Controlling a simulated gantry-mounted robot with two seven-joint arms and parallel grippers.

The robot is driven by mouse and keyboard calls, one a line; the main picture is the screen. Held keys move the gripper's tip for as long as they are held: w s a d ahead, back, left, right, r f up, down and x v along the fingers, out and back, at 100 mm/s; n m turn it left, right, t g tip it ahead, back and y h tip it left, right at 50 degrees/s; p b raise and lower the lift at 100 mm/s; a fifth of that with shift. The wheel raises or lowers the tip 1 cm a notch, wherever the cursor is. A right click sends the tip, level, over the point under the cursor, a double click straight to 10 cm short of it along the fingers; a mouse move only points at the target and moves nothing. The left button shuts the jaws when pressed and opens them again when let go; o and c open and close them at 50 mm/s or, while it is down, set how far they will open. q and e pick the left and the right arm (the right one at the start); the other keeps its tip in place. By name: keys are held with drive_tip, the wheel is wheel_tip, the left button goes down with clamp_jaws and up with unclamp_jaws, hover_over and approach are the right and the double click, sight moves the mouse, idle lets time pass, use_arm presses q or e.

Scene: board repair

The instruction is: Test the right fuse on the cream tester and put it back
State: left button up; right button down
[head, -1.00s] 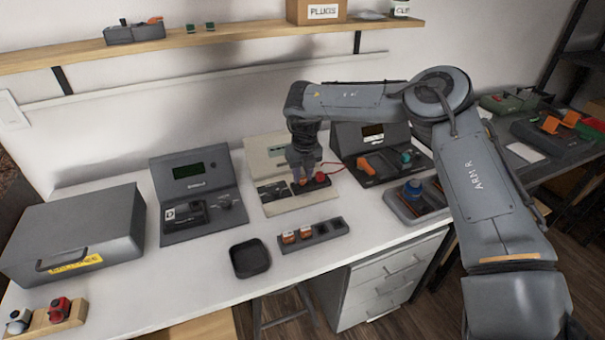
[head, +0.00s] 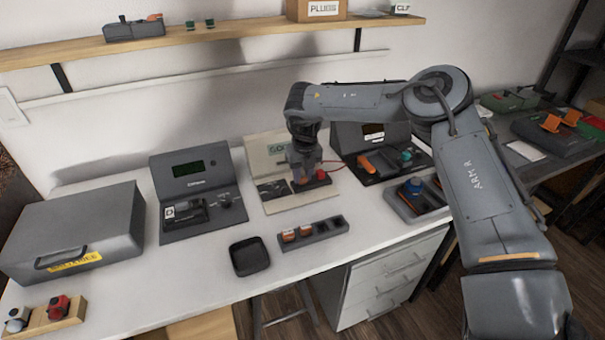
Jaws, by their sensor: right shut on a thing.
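The cream tester (head: 258,159) stands at the back middle of the table, and its small screen (head: 279,149) shows green lettering, partly hidden by my right arm. My right gripper (head: 302,177) points down over the tester's dark socket block and is shut on an orange fuse (head: 300,181). The fuse is at the block; the fingers hide how deep it sits. A red part (head: 321,174) is beside it on the block. The dark fuse rack (head: 325,234) lies in front, with orange fuses (head: 289,236) in its left places and empty places at its right. My left gripper is out of view.
A grey tester (head: 190,170) stands left of the cream one and another dark tester (head: 385,165) stands right. A black tray (head: 249,257) lies left of the rack. A grey batteries box (head: 75,225) is far left. A blue-knobbed part sits in a tray (head: 400,208) at right.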

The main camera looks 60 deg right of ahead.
drive_tip(key=c, duration=0.8)
unclamp_jaws()
drive_tip(key=o, duration=0.3)
drive_tip(key=shift+r, duration=0.3)
drive_tip(key=shift+r+p, duration=0.25)
drive_tip(key=shift+p, duration=0.2)
drive_tip(key=shift+r+p, duration=0.75)
drive_tip(key=shift+r, duration=0.1)
drive_tip(key=shift+r, duration=0.1)
drive_tip(key=shift+r, duration=0.1)
